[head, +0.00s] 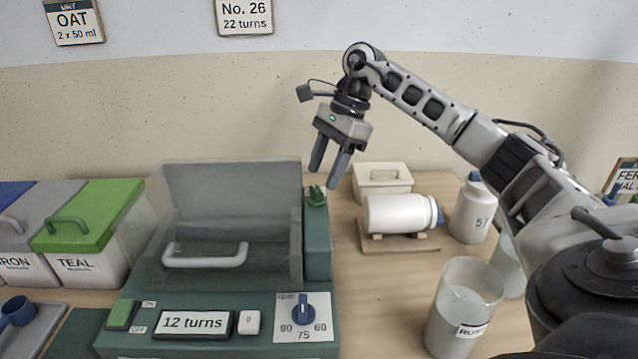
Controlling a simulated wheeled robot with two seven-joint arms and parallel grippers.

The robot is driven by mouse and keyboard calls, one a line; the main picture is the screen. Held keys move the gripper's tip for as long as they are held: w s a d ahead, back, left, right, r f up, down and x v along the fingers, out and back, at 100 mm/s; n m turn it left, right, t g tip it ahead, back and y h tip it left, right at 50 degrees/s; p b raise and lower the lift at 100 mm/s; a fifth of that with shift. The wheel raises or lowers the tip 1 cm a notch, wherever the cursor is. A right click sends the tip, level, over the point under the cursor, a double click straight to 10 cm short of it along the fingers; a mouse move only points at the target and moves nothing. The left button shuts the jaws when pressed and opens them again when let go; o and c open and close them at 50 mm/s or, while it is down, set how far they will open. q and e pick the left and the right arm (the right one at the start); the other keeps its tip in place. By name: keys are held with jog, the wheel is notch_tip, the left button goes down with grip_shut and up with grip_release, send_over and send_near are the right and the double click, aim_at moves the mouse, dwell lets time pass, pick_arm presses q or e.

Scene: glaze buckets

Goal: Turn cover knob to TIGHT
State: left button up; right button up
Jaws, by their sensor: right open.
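The green machine (320,260) stands on the table in the middle of the head view. A small green knob (316,197) sits on top of its right-hand post; I take it for the cover knob, and no label on it can be read. The grey see-through cover (232,200) with a pale handle (205,261) lies left of the post. My right gripper (324,178) is open and empty, pointing down just above the green knob, with its fingers close to it. I cannot tell if they touch. My left gripper is not in view.
On the machine's front are a blue rpm dial (303,309), a "12 turns" display (194,324) and a green switch (121,314). A white jar (398,213) lies on a stand to the right, near a bottle (473,212) and a glass beaker (462,300). A TEAL bucket (95,225) stands left.

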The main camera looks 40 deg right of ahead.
aim_at(317, 188)
jog(key=shift+x, duration=1.8)
jog(key=c, duration=1)
